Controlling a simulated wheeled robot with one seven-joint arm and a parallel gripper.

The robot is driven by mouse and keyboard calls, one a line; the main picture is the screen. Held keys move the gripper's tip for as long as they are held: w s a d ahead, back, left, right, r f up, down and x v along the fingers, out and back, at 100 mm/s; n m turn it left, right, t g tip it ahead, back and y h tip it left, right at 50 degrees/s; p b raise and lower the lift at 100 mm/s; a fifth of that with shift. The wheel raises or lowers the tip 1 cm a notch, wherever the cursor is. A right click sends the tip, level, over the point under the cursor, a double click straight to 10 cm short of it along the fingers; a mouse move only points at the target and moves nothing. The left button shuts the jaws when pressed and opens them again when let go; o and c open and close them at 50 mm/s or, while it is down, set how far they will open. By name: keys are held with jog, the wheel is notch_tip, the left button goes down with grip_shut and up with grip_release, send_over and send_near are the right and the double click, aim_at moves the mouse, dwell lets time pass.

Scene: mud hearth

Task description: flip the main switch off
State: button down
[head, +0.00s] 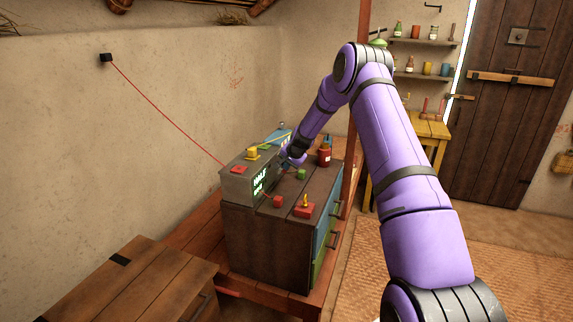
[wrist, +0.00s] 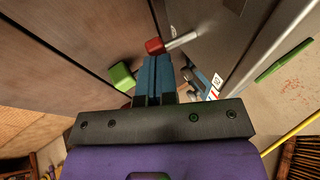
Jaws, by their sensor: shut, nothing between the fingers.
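A grey metal box (head: 236,188) with a lit green display stands on the dark wooden cabinet (head: 268,238). In the wrist view, a red-knobbed lever (wrist: 155,46) with a pale shaft reaches out from the box's panel (wrist: 220,35). A white label with red marks (wrist: 216,81) and small metal parts show lower on the panel. I cannot tell for sure which part is the main switch. My gripper (wrist: 154,62) is shut and empty, its blue fingertips close to the red knob; contact is unclear. In the head view, my gripper (head: 287,162) is at the box's right end, partly hidden.
A green block (wrist: 122,76) is left of my fingers; it also shows in the head view (head: 301,174). A red block (head: 304,210) with a yellow top and a dark red jar (head: 324,156) stand on the cabinet. A red wire (head: 165,115) runs to the wall.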

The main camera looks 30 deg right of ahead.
jog(key=shift+f, duration=0.25)
jog(key=shift+s+d+f, duration=0.1)
jog(key=shift+s+f, duration=0.05)
jog(key=shift+f, duration=0.05)
jog(key=shift+w+a+r, duration=0.4)
jog(key=shift+w+a, duration=0.05)
jog(key=shift+w, duration=0.15)
jog(key=shift+r, duration=0.1)
jog(key=shift+r, duration=0.3)
jog(key=d+v, duration=0.1)
jog(key=v, duration=1.2)
